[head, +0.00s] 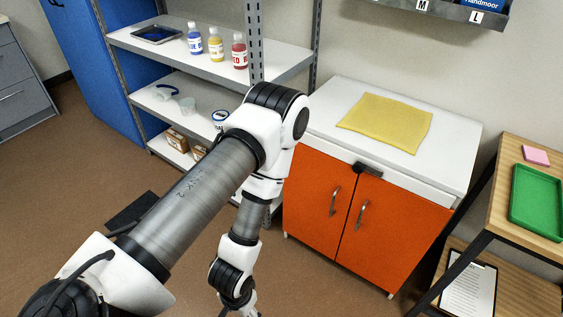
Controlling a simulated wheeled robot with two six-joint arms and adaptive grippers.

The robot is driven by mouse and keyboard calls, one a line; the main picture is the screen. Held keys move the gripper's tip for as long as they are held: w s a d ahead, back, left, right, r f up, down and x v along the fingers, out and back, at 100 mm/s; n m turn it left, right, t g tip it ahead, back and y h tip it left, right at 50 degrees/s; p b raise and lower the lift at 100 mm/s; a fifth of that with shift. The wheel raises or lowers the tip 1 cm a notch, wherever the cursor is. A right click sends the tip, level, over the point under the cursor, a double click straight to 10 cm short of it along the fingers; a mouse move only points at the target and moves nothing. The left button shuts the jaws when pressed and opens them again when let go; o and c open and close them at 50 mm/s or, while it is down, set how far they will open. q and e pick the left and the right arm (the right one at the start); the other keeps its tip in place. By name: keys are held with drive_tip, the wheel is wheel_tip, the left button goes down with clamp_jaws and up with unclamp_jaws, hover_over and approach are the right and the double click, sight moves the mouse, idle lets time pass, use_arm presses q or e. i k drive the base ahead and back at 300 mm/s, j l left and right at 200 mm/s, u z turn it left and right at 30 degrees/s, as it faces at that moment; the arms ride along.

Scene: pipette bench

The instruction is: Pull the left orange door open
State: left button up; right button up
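The white cabinet (455,160) has two orange doors, both closed. The left orange door (309,205) has a silver vertical handle (335,201) near its right edge. The right orange door (400,230) has a similar handle (361,214). A black block (368,169) sits at the top where the doors meet. My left arm reaches across from the lower left and bends down left of the cabinet. Only a bit of my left gripper (247,310) shows at the bottom edge, below and left of the left door; its fingers are cut off. My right gripper is out of view.
A yellow cloth (386,122) lies on the cabinet top. A shelf rack (290,62) with bottles stands behind my arm, left of the cabinet. A wooden table (550,155) with a green tray (538,208) stands at right. The floor before the doors is clear.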

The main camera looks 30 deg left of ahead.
sight(318, 189)
drive_tip(key=u, duration=0.8)
drive_tip(key=l+z, duration=0.1)
drive_tip(key=l, duration=0.25)
drive_tip(key=i+l, duration=0.15)
drive_tip(key=l, duration=0.2)
drive_tip(key=i+l+z, duration=0.15)
drive_tip(key=l, duration=0.2)
drive_tip(key=k, duration=0.05)
